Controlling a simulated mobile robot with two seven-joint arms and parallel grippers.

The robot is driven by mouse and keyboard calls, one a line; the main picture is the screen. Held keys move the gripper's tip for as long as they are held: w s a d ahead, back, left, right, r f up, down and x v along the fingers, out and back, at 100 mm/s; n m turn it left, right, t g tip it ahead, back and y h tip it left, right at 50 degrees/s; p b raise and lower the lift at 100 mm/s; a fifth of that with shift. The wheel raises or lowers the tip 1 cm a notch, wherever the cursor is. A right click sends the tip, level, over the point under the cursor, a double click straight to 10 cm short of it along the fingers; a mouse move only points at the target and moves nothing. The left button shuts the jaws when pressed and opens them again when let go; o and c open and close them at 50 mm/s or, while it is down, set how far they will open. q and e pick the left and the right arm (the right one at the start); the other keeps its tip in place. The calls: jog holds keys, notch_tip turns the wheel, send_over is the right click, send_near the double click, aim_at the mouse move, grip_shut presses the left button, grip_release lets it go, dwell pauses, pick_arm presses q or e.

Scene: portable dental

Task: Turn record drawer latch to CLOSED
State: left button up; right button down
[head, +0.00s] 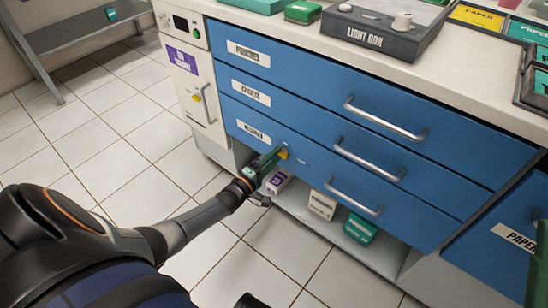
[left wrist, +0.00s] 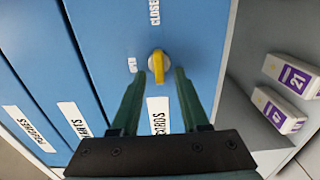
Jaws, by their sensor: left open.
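The yellow record drawer latch (head: 283,154) sits on the front of the lowest blue drawer (head: 320,181). In the left wrist view the latch (left wrist: 157,66) stands out from the blue face, its long side upright in the picture. A CLOSED label (left wrist: 154,12) is above it, a small white label (left wrist: 132,65) is to its left, and a RECORDS label (left wrist: 158,116) is below. My left gripper (head: 274,160) is open; in the wrist view its fingers (left wrist: 158,76) lie either side of the latch, with gaps visible. I cannot tell contact. My right gripper is not in view.
Two more blue drawers with silver handles (head: 385,118) are above. A low shelf (head: 302,209) holds purple-labelled boxes (head: 279,181), a white box (head: 322,205) and a green box (head: 359,229). A light box (head: 369,32) stands on the counter. Tiled floor at left is clear.

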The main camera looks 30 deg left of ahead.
pick_arm(q)
jog(key=s+a+p, duration=0.1)
jog(key=s+p, duration=0.3)
jog(key=s, duration=0.8)
jog(key=shift+s, duration=0.25)
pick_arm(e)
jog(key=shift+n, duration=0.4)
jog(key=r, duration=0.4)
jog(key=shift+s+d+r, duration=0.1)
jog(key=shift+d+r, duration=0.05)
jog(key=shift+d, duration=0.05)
